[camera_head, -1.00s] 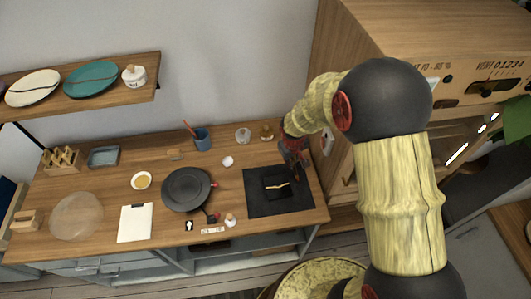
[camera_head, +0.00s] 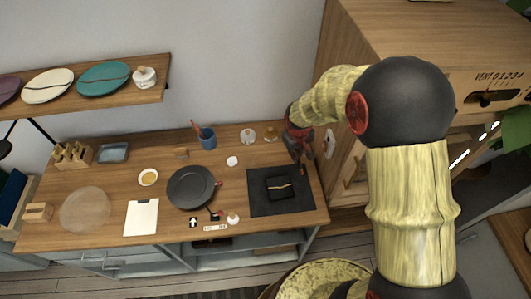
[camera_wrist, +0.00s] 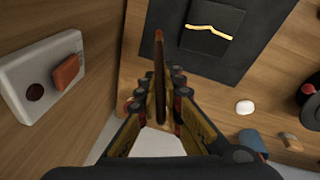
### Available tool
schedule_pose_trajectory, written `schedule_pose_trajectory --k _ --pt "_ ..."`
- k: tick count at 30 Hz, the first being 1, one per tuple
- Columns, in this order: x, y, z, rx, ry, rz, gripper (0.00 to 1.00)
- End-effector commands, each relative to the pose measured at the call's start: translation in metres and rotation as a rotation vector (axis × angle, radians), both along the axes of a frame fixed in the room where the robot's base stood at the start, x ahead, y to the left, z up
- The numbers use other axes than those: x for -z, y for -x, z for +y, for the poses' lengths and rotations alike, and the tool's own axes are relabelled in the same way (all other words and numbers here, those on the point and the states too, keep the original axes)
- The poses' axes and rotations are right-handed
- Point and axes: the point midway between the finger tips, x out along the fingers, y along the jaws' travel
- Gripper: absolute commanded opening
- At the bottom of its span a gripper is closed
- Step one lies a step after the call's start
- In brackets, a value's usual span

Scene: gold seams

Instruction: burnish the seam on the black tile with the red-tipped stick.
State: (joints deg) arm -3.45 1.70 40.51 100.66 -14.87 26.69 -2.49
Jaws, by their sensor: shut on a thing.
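The black tile (camera_head: 272,194) lies flat on a dark mat (camera_head: 262,208) at the right end of the wooden counter. A wavy gold seam (camera_head: 281,187) crosses it. In the wrist view the tile (camera_wrist: 205,42) and its seam (camera_wrist: 210,31) are at the top, right of centre. My gripper (camera_wrist: 164,82) is shut on a dark stick (camera_wrist: 159,75) with a reddish-brown tip (camera_wrist: 158,36). The stick points away from the wrist, its tip left of the tile in the picture. In the head view my gripper (camera_head: 302,152) is near the mat's back right corner. Whether the tip touches anything cannot be seen.
A black pan (camera_head: 190,187) stands left of the mat. A blue cup (camera_head: 208,140) with a reddish stick and small jars (camera_head: 248,136) stand along the back. A wooden cabinet (camera_head: 350,150) rises close on the right; a white panel (camera_wrist: 40,75) shows there.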

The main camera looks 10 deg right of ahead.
Motion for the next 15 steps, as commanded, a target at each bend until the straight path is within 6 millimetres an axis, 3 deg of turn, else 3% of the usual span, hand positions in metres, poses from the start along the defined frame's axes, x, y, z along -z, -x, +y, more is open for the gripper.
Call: schedule_pose_trajectory --k 15 --pt "-0.025 -0.005 0.002 0.001 0.000 0.000 0.00"
